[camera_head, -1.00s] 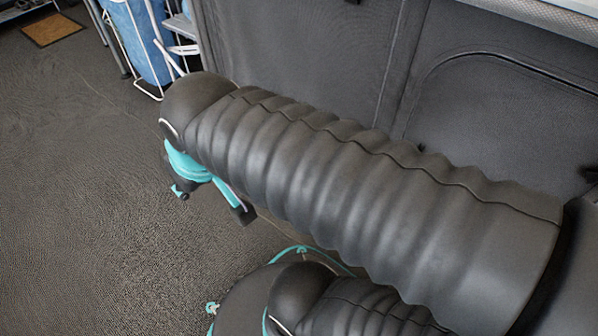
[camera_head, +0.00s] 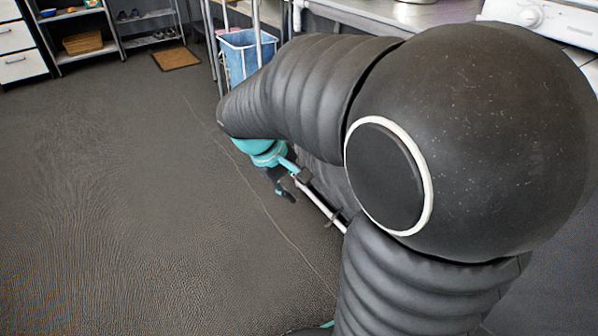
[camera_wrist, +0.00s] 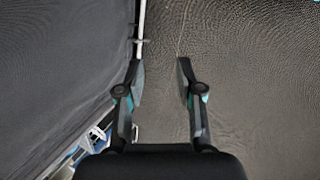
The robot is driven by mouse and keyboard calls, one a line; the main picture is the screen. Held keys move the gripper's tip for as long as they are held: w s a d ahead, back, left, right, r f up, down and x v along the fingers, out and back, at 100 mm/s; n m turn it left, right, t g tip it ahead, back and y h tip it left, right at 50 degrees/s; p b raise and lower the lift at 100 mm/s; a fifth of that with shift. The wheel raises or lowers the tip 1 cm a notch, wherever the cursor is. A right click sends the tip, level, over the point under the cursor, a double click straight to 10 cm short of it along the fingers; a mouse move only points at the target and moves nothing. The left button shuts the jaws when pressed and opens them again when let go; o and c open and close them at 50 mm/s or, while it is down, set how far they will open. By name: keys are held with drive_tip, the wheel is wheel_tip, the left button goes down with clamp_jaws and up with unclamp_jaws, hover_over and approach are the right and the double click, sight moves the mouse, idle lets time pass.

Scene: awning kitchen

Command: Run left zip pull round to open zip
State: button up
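My gripper (camera_wrist: 160,70) is open and empty in the wrist view, its two fingers apart over the dark floor. Its left finger is close to a pale rod (camera_wrist: 141,20) along the edge of a dark fabric panel (camera_wrist: 60,60); I cannot tell if they touch. In the head view my gripper (camera_head: 297,186) is low, beside the pale rod (camera_head: 324,208). My own arm hides most of the panel there. No zip pull or zip line can be made out in either current view.
A blue basket (camera_head: 240,62) in a pale frame stands beyond my arm, and it shows at the wrist view's lower left. A brown doormat (camera_head: 176,59) and shelves (camera_head: 150,27) lie further back. A white appliance (camera_head: 560,22) is at upper right. The floor (camera_head: 110,190) at left is clear.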

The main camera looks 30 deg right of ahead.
drive_tip(key=w+d+f+n+g+h+p, duration=0.1)
drive_tip(key=w+d+f+n+g+h, duration=0.2)
drive_tip(key=w+d+f, duration=0.45)
drive_tip(key=w+d+f+n+h+p, duration=0.25)
drive_tip(key=w+d+f+h, duration=0.2)
drive_tip(key=w+f, duration=0.45)
drive_tip(key=d+f+n+t+h+p, duration=0.1)
drive_tip(key=d+f+n+t+h, duration=0.3)
drive_tip(key=f, duration=0.9)
drive_tip(key=a+f+n+h, duration=0.15)
drive_tip(key=f+n, duration=0.45)
drive_tip(key=f, duration=0.7)
drive_tip(key=d, duration=0.4)
drive_tip(key=w+d, duration=0.1)
drive_tip(key=d, duration=0.8)
drive_tip(key=shift+w+d, duration=0.2)
clamp_jaws()
